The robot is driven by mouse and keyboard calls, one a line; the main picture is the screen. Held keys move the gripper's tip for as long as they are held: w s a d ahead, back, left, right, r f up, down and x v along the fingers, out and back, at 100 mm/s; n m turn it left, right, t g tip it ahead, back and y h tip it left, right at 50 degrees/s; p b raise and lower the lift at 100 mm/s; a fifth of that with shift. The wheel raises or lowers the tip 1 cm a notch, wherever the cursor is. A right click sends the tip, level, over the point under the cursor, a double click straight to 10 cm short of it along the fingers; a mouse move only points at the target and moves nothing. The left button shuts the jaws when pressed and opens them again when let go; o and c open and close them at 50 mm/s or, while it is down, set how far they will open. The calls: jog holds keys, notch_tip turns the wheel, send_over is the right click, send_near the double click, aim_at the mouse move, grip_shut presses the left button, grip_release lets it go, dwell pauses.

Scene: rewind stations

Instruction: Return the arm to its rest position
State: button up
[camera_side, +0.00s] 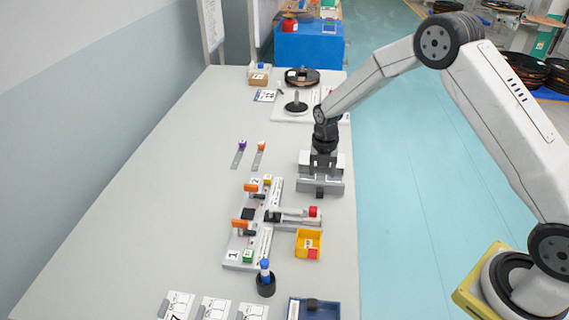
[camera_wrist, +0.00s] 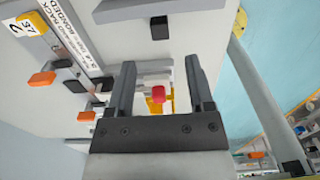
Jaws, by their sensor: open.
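My gripper (camera_side: 322,165) hangs from my arm over the right side of the table, beyond the fixture with the orange handles. In the wrist view my gripper (camera_wrist: 158,85) has its two dark fingers spread apart. Nothing is held between them; a red-capped part (camera_wrist: 158,94) and a bit of yellow show through the gap, farther off. A grey block-like piece (camera_side: 320,185) shows just under the gripper in the side view. I cannot tell whether the fingers touch it.
The fixture (camera_side: 264,247) with orange handles, a yellow bin (camera_side: 297,244) and a black cup (camera_side: 266,288) stand nearer the camera. A dark reel (camera_side: 302,76) and a spindle stand (camera_side: 296,104) are at the far end. The table's left side (camera_side: 150,190) is clear.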

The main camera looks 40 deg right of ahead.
jog(key=shift+s+a+r+m, duration=0.15)
jog(key=shift+s+r+m, duration=0.3)
jog(key=shift+r+m, duration=0.3)
jog(key=s+a+r+m+t, duration=0.1)
jog(key=s+r+m, duration=0.4)
jog(key=s+m, duration=0.6)
jog(key=s+a+r+m+t, duration=0.1)
jog(key=s+r+m, duration=0.4)
jog(key=s+m, duration=0.5)
jog(key=a+m, duration=0.1)
jog(key=m, duration=0.3)
jog(key=shift+s+a+t, duration=0.25)
jog(key=shift+s+t, duration=0.05)
jog(key=shift+s, duration=0.1)
